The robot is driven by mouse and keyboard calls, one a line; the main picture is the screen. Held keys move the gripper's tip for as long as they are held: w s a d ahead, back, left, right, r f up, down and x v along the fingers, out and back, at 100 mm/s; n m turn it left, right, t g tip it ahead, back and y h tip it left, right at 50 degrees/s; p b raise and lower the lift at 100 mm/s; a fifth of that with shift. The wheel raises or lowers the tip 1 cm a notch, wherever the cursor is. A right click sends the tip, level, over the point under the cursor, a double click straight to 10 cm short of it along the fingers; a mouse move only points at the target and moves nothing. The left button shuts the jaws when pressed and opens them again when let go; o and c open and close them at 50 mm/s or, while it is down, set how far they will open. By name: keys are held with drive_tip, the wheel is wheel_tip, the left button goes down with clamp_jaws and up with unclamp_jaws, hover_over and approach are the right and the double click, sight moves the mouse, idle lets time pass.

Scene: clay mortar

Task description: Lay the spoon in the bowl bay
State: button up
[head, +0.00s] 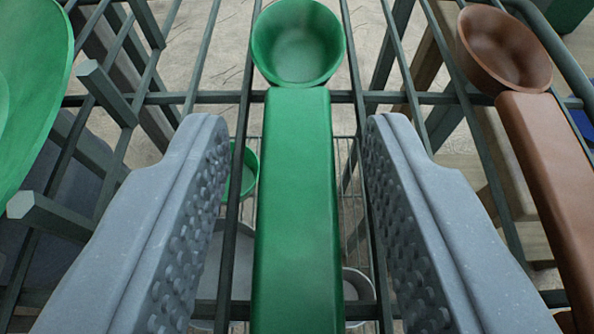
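A green spoon (294,200) lies lengthwise over the bars of a dark green rack, its round scoop pointing away and its handle towards me. My gripper (298,150) is open. Its two grey studded fingers stand on either side of the handle, with a visible gap on both sides. A brown spoon (548,170) lies on the rack at the right, outside the right finger. The near end of the green handle is cut off by the frame. I cannot tell which part is the bowl bay.
The dark green rack (205,98) has open gaps between its bars and short stub pegs at the left. A large green round piece (28,90) is at the left edge. A smaller green cup (248,172) and pale round things (358,290) show below the bars.

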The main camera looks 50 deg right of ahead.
idle(0.3)
drive_tip(key=shift+a+r, duration=0.1)
drive_tip(key=shift+r, duration=0.05)
drive_tip(key=p+v, duration=0.1)
drive_tip(key=v, duration=0.9)
drive_tip(key=shift+a+r+p, duration=0.1)
drive_tip(key=shift+r+p, duration=0.1)
drive_tip(key=shift+p, duration=0.15)
drive_tip(key=shift+s+a+r, duration=0.15)
drive_tip(key=shift+s+a, duration=0.35)
drive_tip(key=shift+s, duration=0.1)
